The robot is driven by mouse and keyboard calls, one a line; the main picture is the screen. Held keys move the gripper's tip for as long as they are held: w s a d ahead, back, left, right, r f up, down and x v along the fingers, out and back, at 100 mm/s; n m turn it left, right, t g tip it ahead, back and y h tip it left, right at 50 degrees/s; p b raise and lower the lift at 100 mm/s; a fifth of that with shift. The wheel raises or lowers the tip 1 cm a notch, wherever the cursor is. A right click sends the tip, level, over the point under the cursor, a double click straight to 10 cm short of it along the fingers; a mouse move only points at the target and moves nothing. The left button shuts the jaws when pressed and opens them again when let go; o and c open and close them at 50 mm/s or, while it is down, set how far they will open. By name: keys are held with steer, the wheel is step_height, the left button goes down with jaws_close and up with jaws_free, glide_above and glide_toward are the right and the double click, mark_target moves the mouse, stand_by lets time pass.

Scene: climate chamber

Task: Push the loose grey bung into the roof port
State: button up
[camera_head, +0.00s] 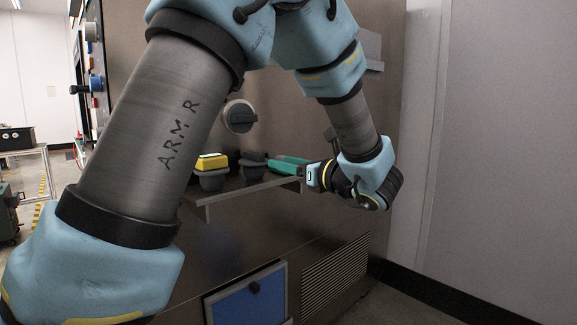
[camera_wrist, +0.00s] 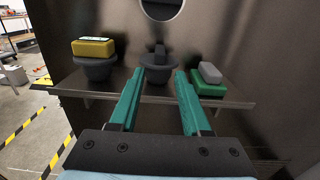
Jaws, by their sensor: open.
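A dark grey bung (camera_head: 252,166) with an upright tab stands on a narrow shelf. In the wrist view the bung (camera_wrist: 159,70) shows between my fingertips, slightly beyond them. My gripper (camera_head: 272,162) is open, with green fingers, and comes from the right at shelf height. I cannot tell whether either finger touches the bung. I cannot make out a roof port in either view.
A yellow block (camera_wrist: 93,47) sits on a dark cup-shaped piece (camera_wrist: 95,70) left of the bung. A grey block (camera_wrist: 210,72) lies on a green block (camera_wrist: 208,89) to the right. The shelf (camera_head: 230,188) juts from the brown wall, below a round dark fitting (camera_head: 240,117).

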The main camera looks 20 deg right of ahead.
mark_target(262, 157)
steer(key=shift+x, duration=4.55)
steer(key=shift+s, duration=0.1)
jaws_close()
steer(key=shift+r+p, duration=1.6)
steer(key=shift+r, duration=0.4)
